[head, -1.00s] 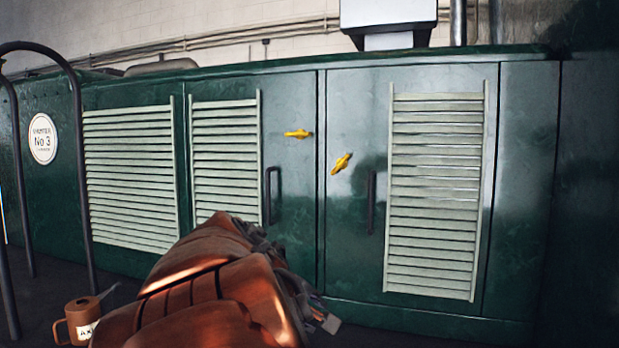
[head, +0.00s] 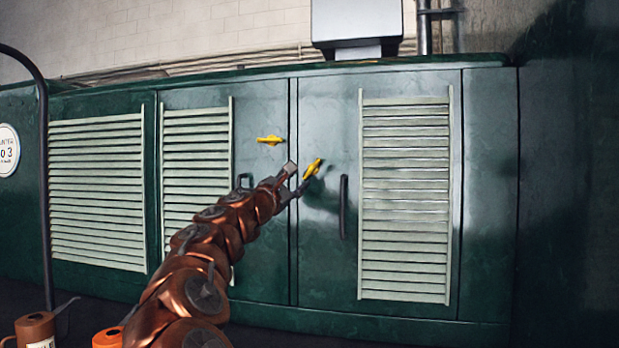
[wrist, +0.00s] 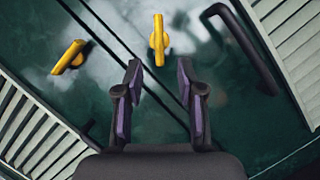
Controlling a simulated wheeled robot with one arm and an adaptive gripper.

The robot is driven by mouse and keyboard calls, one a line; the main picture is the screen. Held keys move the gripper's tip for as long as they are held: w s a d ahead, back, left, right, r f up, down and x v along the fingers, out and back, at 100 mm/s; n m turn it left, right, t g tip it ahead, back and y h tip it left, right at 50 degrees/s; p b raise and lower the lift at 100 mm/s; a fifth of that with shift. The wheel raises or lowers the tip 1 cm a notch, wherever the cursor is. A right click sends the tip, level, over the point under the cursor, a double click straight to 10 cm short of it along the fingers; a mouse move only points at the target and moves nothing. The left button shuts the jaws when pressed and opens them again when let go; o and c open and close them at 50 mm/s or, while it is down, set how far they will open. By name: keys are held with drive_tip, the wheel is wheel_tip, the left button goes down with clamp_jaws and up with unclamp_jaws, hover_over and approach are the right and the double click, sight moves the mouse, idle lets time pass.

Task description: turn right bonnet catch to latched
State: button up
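The right bonnet catch (head: 313,168) is a yellow lever on the right green door, tilted with its upper end to the right. In the wrist view this catch (wrist: 158,40) lies just beyond the fingertips, in line with the gap between them. My gripper (head: 297,178) is open and empty, close to the catch at its lower left. Both dark fingers of my gripper (wrist: 160,72) stand apart in the wrist view; no contact with the catch is visible. The left catch (head: 270,140), also yellow, lies level on the left door; the wrist view shows it too (wrist: 70,57).
A dark vertical handle (head: 343,207) stands right of the right catch, beside a pale louvre panel (head: 405,200). A second handle (head: 244,181) is partly hidden by my arm. A brown can (head: 36,330) and an orange object (head: 107,339) are at the lower left.

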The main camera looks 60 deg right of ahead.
sight(308, 172)
drive_tip(key=p+x, duration=0.1)
drive_tip(key=x, duration=0.5)
drive_tip(key=shift+w+d+r, duration=0.15)
drive_tip(key=shift+d+r, duration=0.15)
drive_tip(key=shift+d, duration=0.6)
clamp_jaws()
